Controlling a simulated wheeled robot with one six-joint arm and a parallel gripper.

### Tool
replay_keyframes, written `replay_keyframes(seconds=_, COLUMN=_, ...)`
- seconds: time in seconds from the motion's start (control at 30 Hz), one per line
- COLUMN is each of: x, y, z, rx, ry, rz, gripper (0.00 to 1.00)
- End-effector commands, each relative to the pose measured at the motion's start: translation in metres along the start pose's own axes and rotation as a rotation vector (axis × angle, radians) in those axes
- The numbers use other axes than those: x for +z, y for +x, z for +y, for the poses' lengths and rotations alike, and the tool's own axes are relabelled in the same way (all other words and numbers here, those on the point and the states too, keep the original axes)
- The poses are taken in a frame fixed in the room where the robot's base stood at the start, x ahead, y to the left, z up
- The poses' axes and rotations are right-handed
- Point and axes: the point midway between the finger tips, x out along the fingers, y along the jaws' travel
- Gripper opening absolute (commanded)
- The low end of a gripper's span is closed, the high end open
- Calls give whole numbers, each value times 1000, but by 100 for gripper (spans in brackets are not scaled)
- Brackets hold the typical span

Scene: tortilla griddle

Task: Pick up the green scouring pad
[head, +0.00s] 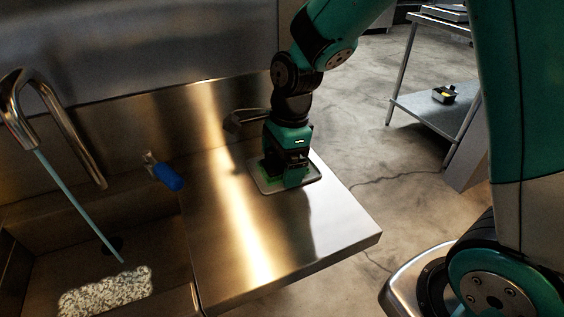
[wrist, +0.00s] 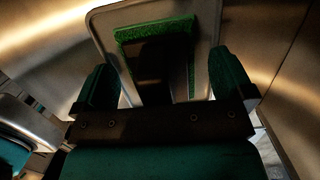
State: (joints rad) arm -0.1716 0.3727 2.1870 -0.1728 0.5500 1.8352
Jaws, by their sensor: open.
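The green scouring pad (wrist: 160,33) lies on a small pale tray (wrist: 104,30) in the wrist view. A dark shape, perhaps a shadow, covers much of its middle. My gripper (wrist: 170,85) is open, with one finger on each side of the pad's near part; I cannot tell whether they touch it. In the head view my gripper (head: 284,176) points down over the tray (head: 307,181) on the steel counter. Only a sliver of the pad (head: 268,173) shows there, behind my gripper.
The steel counter (head: 225,235) is clear in front of the tray. A sink with running water (head: 75,200) and a blue-handled tool (head: 167,177) are to the left. A metal shelf (head: 425,112) holding a small dark container (head: 444,95) stands at the back right.

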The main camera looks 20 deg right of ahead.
Motion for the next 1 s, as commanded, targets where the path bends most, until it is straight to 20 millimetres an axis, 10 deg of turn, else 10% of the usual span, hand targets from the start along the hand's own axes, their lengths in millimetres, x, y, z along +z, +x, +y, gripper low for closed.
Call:
replay_keyframes(seconds=0.07, x=0, y=0, z=0, rx=0, ry=0, rz=0, gripper=99)
replay_keyframes(seconds=0.3, x=0, y=-1, z=0, rx=-1, ry=0, rz=0, gripper=46)
replay_keyframes(seconds=0.63, x=1, y=-7, z=-1, rx=-4, ry=-1, rz=-1, gripper=42)
replay_keyframes(seconds=1.0, x=12, y=-78, z=-1, rx=-5, ry=-1, rz=-1, gripper=42)
